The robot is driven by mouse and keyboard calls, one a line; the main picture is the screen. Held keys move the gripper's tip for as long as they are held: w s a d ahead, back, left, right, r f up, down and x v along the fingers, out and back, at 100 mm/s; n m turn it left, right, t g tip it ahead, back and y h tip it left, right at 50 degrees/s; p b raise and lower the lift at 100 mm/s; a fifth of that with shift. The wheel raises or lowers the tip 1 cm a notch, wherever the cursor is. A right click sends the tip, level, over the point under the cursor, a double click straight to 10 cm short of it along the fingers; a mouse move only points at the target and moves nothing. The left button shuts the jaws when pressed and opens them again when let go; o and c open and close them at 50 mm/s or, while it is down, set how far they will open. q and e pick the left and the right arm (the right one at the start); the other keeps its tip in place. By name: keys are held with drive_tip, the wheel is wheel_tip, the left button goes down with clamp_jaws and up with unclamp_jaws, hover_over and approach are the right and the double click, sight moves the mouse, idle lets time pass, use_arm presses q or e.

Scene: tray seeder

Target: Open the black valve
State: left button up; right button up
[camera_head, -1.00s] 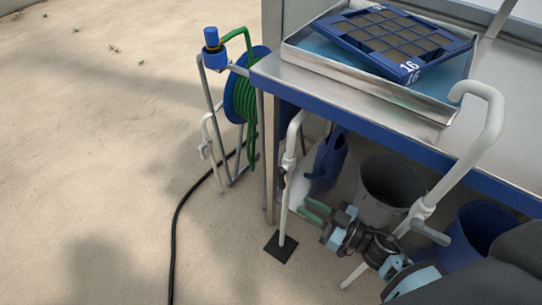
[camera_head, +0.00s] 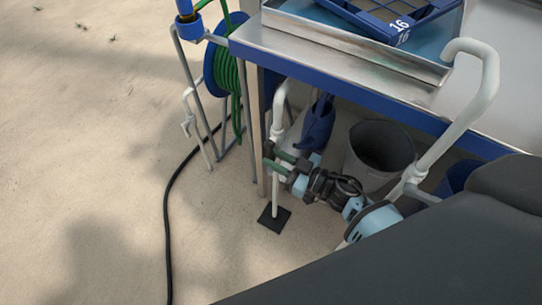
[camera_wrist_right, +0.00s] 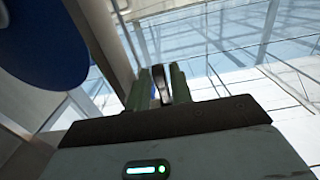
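The black valve is on the upright white pipe (camera_head: 277,130), which stands on a black square foot (camera_head: 274,218) beside the bench leg. In the head view the valve is largely hidden around my right fingertips. My right gripper (camera_head: 276,160) reaches in from the right, its green fingers at the pipe. In the right wrist view a dark valve handle (camera_wrist_right: 158,80) shows between the two fingertips (camera_wrist_right: 162,85) of this gripper. The fingers are apart, with a narrow gap beside the handle, so the gripper looks open around it. My left gripper is not in view.
A steel bench with a blue edge (camera_head: 340,92) is above my right gripper. A grey bucket (camera_head: 380,160) and a blue watering can (camera_head: 318,122) are under it. A green hose reel (camera_head: 226,75) and a black hose (camera_head: 168,225) are left. Open floor lies farther left.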

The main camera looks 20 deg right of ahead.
drive_tip(key=shift+w+a, duration=0.4)
drive_tip(key=shift+w, duration=0.1)
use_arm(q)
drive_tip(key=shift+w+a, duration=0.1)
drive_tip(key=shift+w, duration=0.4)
use_arm(e)
clamp_jaws()
drive_tip(key=shift+w+a+f+t+y+b, duration=0.2)
drive_tip(key=shift+f+t+y+b, duration=0.1)
drive_tip(key=shift+b, duration=0.8)
drive_tip(key=shift+r+b, duration=0.1)
drive_tip(key=shift+b, duration=0.25)
drive_tip(key=shift+w+r, duration=0.1)
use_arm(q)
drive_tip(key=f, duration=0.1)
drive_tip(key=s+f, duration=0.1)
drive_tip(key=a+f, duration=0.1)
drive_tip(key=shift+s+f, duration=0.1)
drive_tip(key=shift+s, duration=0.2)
use_arm(e)
drive_tip(key=shift+r+t, duration=0.1)
drive_tip(key=shift+t, duration=0.2)
